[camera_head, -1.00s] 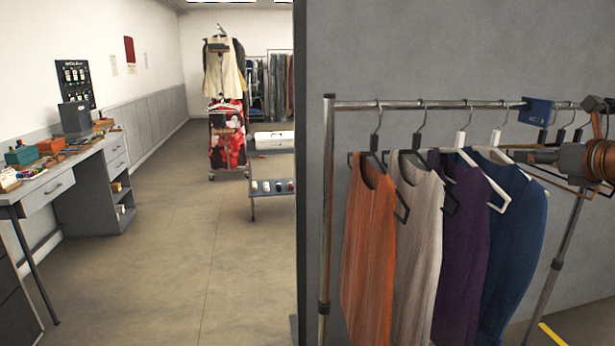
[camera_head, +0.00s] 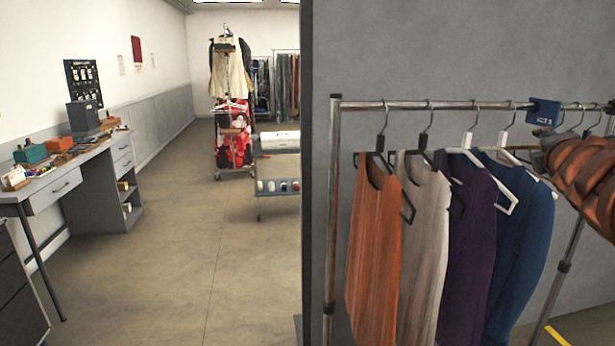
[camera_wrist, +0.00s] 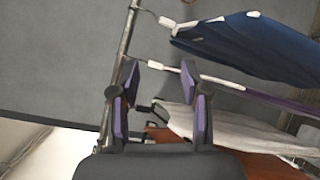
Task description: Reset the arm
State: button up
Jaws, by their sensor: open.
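My gripper (camera_wrist: 159,84) shows in the wrist view with its two dark, purple-padded fingers apart and nothing held between them. The clothes rack's metal rail (camera_wrist: 128,35) and the hanging garments lie beyond the fingers, and the picture is turned sideways.
The rack (camera_head: 334,200) carries an orange top (camera_head: 374,245), a cream top (camera_head: 424,240), a purple top (camera_head: 474,225) and a blue top (camera_head: 522,240). A grey wall (camera_head: 450,50) stands behind. Open floor (camera_head: 190,260) lies left, beside a desk (camera_head: 100,200).

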jog(key=s+a+f+m+g+y, duration=0.1)
jog(key=s+a+f+m+g, duration=0.3)
jog(key=f, duration=0.4)
jog(key=s+a+f+m+g, duration=0.3)
jog(key=s+a+f+m, duration=0.2)
jog(key=s+f, duration=0.3)
jog(key=s+a+f+m+g+y, duration=0.1)
jog(key=s+a+f+m+g, duration=0.3)
jog(key=f, duration=0.5)
jog(key=s+a+f+m+g+y, duration=0.2)
jog(key=s+a+f, duration=0.3)
jog(key=s+a, duration=0.3)
jog(key=s+a+f+m+g+y, duration=0.2)
jog(key=s+a+f, duration=0.4)
jog(key=s, duration=0.7)
jog(key=a+g+y, duration=0.1)
jog(key=a+g, duration=0.1)
jog(key=shift+s+a+m, duration=0.15)
jog(key=shift+a+m, duration=0.2)
jog(key=shift+m, duration=0.05)
jog(key=shift+c, duration=0.4)
